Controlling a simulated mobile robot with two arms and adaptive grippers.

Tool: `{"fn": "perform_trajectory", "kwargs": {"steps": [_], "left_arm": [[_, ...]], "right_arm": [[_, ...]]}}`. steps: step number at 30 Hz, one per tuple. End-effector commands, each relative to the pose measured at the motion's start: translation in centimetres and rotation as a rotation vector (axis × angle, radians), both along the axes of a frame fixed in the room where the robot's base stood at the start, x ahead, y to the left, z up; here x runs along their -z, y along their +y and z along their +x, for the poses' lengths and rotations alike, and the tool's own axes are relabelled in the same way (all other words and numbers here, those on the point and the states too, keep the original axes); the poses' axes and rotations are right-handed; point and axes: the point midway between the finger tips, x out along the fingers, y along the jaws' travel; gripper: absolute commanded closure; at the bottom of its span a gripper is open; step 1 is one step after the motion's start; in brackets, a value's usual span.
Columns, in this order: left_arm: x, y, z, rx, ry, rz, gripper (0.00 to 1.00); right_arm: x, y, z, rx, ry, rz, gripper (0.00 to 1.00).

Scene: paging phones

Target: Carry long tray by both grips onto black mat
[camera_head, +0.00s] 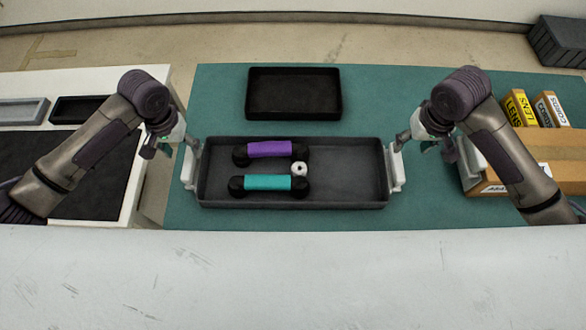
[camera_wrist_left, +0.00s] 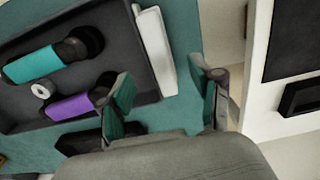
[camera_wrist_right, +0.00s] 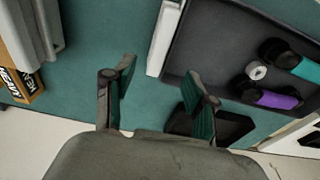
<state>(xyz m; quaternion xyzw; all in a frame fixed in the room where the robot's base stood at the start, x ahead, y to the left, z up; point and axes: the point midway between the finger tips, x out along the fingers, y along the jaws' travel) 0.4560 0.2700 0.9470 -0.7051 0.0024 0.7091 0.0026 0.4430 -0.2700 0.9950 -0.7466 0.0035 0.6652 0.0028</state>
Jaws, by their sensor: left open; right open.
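The long tray (camera_head: 340,180) is dark grey and lies on the teal table, with a white left grip (camera_head: 190,165) and a white right grip (camera_head: 395,168). It holds a purple handset (camera_head: 269,149), a teal handset (camera_head: 268,186) and a white ring-shaped piece (camera_head: 299,169). The black mat (camera_head: 105,165) lies on the white table at left, partly hidden by my left arm. My left gripper (camera_wrist_left: 165,95) is open just short of the left grip (camera_wrist_left: 155,50). My right gripper (camera_wrist_right: 163,82) is open just short of the right grip (camera_wrist_right: 163,40). Both grippers are empty.
An empty black tray (camera_head: 293,93) stands behind the long tray. Cardboard boxes (camera_head: 540,152) stand at right near my right arm. Small grey (camera_head: 22,111) and black (camera_head: 78,109) trays sit at the back of the white table. A gap separates the two tables.

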Motion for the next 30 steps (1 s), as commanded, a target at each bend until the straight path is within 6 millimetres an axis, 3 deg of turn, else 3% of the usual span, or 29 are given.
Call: {"fn": "perform_trajectory", "kwargs": {"steps": [9, 15, 21, 30], "left_arm": [[6.4, -0.1, -0.1, 0.0, 0.003, -0.001, 0.36], [9.3, -0.1, -0.1, 0.0, 0.001, -0.001, 0.36], [10.5, 0.0, -0.1, 0.001, 0.0, -0.001, 0.36], [10.6, 0.0, -0.1, 0.001, -0.001, 0.0, 0.36]], "right_arm": [[6.4, 0.0, 0.7, 0.002, 0.003, 0.0, 0.44], [9.2, 0.0, 1.0, 0.001, 0.001, 0.001, 0.44], [10.4, 0.0, 1.2, 0.0, -0.001, 0.001, 0.44], [10.6, 0.0, 1.2, -0.001, -0.001, 0.0, 0.44]]}}
